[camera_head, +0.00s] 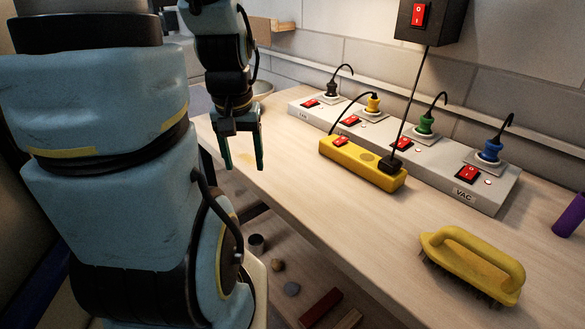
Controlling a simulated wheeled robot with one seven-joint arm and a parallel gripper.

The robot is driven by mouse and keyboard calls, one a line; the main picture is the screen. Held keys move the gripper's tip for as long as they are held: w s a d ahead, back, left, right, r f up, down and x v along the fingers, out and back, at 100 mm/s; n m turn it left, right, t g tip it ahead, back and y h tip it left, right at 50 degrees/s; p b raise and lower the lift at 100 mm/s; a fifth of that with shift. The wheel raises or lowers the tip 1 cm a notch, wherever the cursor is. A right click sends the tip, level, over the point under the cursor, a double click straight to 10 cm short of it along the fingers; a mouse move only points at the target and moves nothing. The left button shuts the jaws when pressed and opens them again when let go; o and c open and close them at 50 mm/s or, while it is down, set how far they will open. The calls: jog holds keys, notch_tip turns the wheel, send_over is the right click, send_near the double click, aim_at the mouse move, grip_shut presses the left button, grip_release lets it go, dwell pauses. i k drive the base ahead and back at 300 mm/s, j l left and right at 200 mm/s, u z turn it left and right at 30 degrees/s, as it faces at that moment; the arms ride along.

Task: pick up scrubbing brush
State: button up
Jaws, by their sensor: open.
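The scrubbing brush (470,265) lies on the wooden bench at the lower right of the head view. It has a yellow body with an arched yellow handle and dark bristles facing down. My gripper (243,166) hangs with its fingers pointing down, near the bench's front edge at the left. It is open with nothing seen between its fingers, and it is well apart from the brush, to the left and farther back.
A grey power strip (440,180) with red switches and several coloured plugs runs along the wall. A yellow power block (362,164) sits before it, its cord rising to a black switch box (432,18). A purple cylinder (570,214) stands right of the brush. Bare bench (330,215) lies between.

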aim_at(463, 254)
jog(key=j+z, duration=0.3)
jog(key=z, duration=0.15)
jog(key=k+j+z, duration=0.1)
jog(key=j+z, duration=0.2)
jog(key=z, duration=0.15)
